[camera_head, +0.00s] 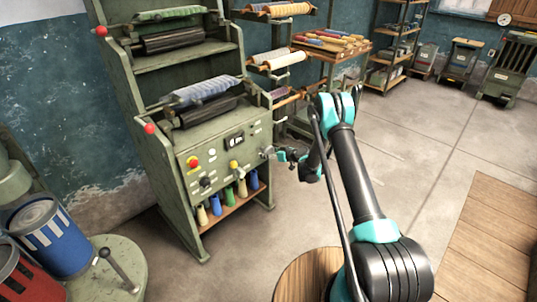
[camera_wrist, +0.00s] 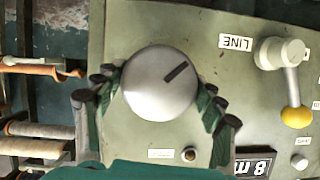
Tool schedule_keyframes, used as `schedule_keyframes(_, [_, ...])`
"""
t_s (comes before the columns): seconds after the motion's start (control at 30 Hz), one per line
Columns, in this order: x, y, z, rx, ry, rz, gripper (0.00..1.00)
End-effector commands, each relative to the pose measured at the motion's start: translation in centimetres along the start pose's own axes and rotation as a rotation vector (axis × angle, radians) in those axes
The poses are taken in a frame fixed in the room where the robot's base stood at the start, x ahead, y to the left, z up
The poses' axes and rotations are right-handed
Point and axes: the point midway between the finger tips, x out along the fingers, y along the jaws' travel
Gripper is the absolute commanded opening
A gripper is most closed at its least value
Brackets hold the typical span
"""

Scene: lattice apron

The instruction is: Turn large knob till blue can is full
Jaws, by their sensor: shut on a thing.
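The large knob (camera_wrist: 160,84) is a round silver-grey dial with a dark pointer mark, on the green panel. In the head view the knob (camera_head: 268,152) is at the panel's right edge. My gripper (camera_wrist: 158,98) has a finger on either side of it and is shut on it; the gripper also shows in the head view (camera_head: 284,154). The pointer mark slants toward the upper right in the wrist view. The blue can (camera_head: 58,243), with white stripes and a grey top, is tilted at the lower left of the head view. I cannot tell how full it is.
The green machine (camera_head: 185,165) carries rollers above the panel. A yellow-ended lever (camera_wrist: 290,85) and a small digital display (camera_wrist: 254,165) are beside the knob. A red can (camera_head: 15,275) and a lever (camera_head: 120,270) are at lower left. Open floor (camera_head: 440,140) lies right.

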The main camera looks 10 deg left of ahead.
Motion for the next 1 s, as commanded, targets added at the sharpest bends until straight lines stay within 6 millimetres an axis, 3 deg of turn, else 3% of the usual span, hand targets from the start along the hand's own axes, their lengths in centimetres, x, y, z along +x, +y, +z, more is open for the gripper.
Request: schedule_keyframes(1.0, [-0.05,0.11,0.1,0.666,-0.001,-0.276,0.41])
